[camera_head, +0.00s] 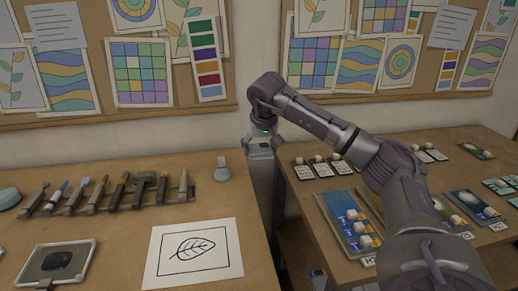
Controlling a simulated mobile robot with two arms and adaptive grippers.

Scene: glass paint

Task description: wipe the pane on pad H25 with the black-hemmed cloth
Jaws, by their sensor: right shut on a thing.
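My right arm reaches in from the lower right, bends over between the two tables and points down. Its gripper (261,135) is small, by the top of a grey post-like shape (263,185). Flat coloured panels lie on the right table: a blue one (338,212) with white knobs and a dark green-blue one (470,203). My arm covers the panels between. The labels are too small to read, so pad H25 and its pane cannot be told. My left gripper is not in view.
The left table (110,230) holds a row of brushes and tools (115,192), a leaf drawing (195,252), a framed tray with a dark blob (58,265) and a small grey object (222,170). Small cards with white knobs (320,167) line the right table's back. Pinned boards cover the wall.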

